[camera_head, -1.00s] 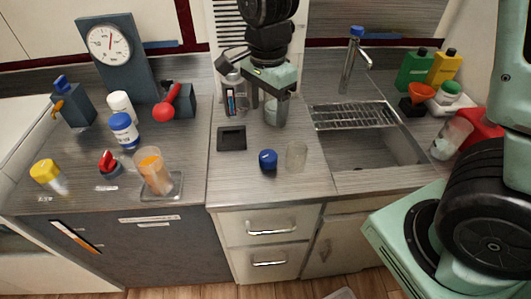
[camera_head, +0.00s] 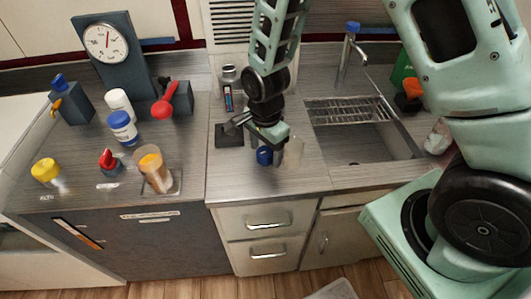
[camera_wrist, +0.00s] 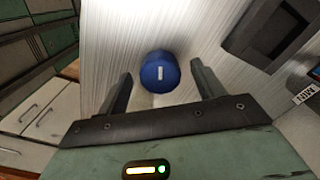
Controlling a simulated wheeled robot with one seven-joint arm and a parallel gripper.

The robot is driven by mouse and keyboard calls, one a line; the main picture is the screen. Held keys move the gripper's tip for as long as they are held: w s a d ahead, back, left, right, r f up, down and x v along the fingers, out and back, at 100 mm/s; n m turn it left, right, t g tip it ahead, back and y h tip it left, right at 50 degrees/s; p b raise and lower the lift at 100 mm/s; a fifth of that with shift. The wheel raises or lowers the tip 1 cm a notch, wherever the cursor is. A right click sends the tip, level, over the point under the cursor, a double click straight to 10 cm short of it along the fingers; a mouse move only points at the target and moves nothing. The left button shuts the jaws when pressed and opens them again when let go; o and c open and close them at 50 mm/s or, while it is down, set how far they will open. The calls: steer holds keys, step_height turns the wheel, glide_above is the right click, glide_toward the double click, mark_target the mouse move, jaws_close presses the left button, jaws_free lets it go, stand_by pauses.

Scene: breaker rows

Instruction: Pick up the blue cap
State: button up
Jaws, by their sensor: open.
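The blue cap (camera_head: 264,156) sits on the grey counter, near its front edge. In the wrist view the blue cap (camera_wrist: 160,72) shows from above, with a small white mark on its top. My gripper (camera_head: 262,146) is over the cap. In the wrist view my gripper (camera_wrist: 160,86) is open, with one finger on each side of the cap and a gap to each. I cannot tell how far the fingertips are above the counter.
A black square tray (camera_head: 229,136) lies behind and left, and the sink (camera_head: 370,150) is at the right. A bottle (camera_head: 229,85) stands behind. Bare counter (camera_head: 232,180) lies front left.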

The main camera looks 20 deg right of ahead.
mark_target(266, 151)
steer(key=shift+f, duration=0.5)
steer(key=c, duration=1.1)
steer(key=shift+o, duration=0.2)
steer(key=shift+r, duration=0.15)
step_height(266, 151, up, 10)
steer(key=shift+f+b, duration=0.15)
steer(key=shift+b, duration=0.35)
